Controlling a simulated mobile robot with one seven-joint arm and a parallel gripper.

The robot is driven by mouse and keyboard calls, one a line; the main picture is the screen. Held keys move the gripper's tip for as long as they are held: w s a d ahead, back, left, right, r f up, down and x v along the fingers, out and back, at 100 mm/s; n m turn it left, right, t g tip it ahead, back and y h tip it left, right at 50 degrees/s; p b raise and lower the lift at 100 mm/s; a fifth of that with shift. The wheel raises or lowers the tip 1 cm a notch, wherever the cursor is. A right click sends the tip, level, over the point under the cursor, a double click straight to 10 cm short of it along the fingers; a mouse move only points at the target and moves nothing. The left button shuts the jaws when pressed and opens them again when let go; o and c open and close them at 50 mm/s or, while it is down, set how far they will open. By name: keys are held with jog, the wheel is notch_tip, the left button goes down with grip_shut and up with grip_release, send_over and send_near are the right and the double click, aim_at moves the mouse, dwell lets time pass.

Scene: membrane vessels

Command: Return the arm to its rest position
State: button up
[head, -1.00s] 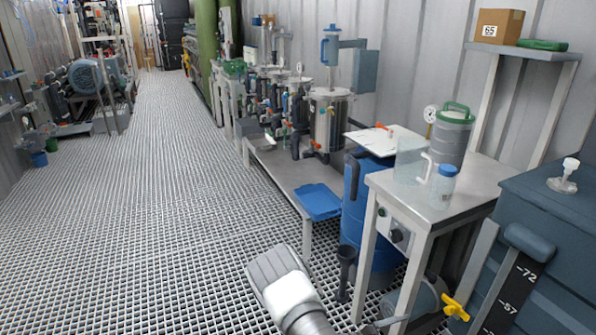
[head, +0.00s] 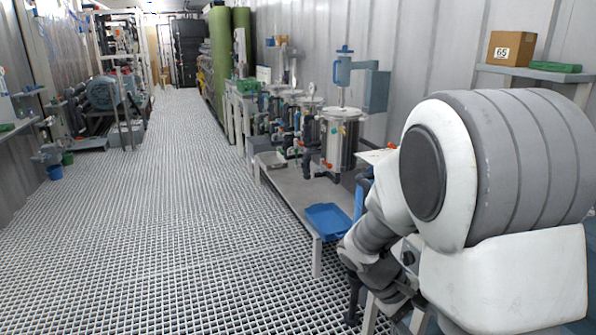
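My arm, white and grey, fills the right side of the head view, with a large rounded joint close to the camera. Its links bend down and to the left in front of the small metal table at the right. My gripper cannot be made out in this view, so its fingers and anything in them are hidden.
A low grey bench (head: 292,200) with a blue tray (head: 328,222) and steel vessels (head: 341,138) runs along the right wall. A box marked 65 (head: 511,48) sits on a shelf. The grated floor (head: 170,230) at left and centre is clear.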

jog(key=s+a+r+m+t+y, duration=0.2)
jog(key=s+a+r+t+y, duration=0.3)
jog(key=r, duration=0.3)
jog(key=s+a+r+m+t+y, duration=0.2)
jog(key=s+a+r+m+y, duration=0.1)
jog(key=s+a+r, duration=0.3)
notch_tip(320, 180, up, 22)
jog(key=p, duration=2)
jog(key=shift+s+d+t+p, duration=0.3)
jog(key=shift+d+p, duration=0.05)
jog(key=shift+p, duration=0.05)
